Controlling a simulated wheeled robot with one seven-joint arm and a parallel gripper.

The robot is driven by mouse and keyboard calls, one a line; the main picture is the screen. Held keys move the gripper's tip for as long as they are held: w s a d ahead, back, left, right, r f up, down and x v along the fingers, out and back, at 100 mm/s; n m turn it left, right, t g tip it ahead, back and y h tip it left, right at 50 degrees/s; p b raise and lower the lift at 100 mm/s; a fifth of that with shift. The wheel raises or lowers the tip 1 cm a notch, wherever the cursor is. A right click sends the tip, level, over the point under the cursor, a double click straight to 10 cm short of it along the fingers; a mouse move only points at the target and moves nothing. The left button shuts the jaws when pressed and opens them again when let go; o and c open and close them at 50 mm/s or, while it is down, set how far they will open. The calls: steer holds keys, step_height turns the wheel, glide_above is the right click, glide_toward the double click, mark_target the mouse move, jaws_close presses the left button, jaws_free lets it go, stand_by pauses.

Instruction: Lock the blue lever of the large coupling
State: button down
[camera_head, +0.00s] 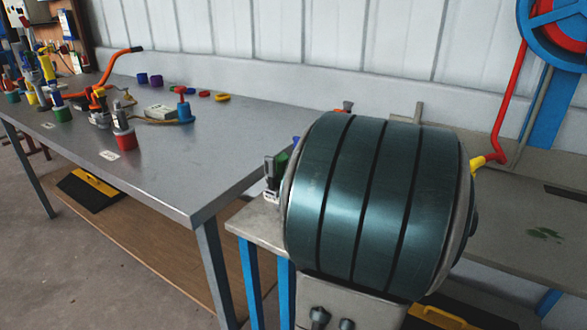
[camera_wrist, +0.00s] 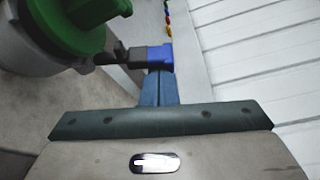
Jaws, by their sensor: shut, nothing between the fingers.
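The blue lever (camera_wrist: 159,57) shows in the wrist view, joined by a dark piece to the side of the large coupling, which has a green top (camera_wrist: 80,28) and a pale grey body. The lever points right, toward the pale wall. My gripper (camera_wrist: 158,76) is shut, with its two blue-grey fingers together and nothing between them. In the picture its tips are at the lower edge of the lever; whether they touch it I cannot tell. In the head view my gripper is hidden. A small green part (camera_head: 282,161), perhaps of the coupling, peeks out left of a large dark teal banded body.
A long grey metal table (camera_head: 170,152) on the left carries several coloured fittings, with an orange-red handle (camera_head: 118,58) among them. A blue wheel (camera_head: 552,25) and red bar (camera_head: 510,100) stand at the right. Coloured rings (camera_wrist: 168,18) lie beyond the lever.

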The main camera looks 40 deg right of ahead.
steer(key=n+b, duration=0.1)
steer(key=b, duration=0.2)
steer(key=a+n+t+b, duration=0.1)
steer(key=b, duration=0.2)
steer(key=s+a+n+b, duration=0.1)
steer(key=b, duration=0.2)
steer(key=shift+a+r+n, duration=0.15)
steer(key=shift+r+n, duration=0.15)
steer(key=shift+r+b, duration=0.15)
steer(key=shift+b, duration=0.25)
steer(key=shift+w, duration=0.1)
steer(key=s+d+p, duration=0.1)
steer(key=s+d, duration=0.3)
steer(key=s, duration=0.4)
steer(key=shift+s, duration=0.35)
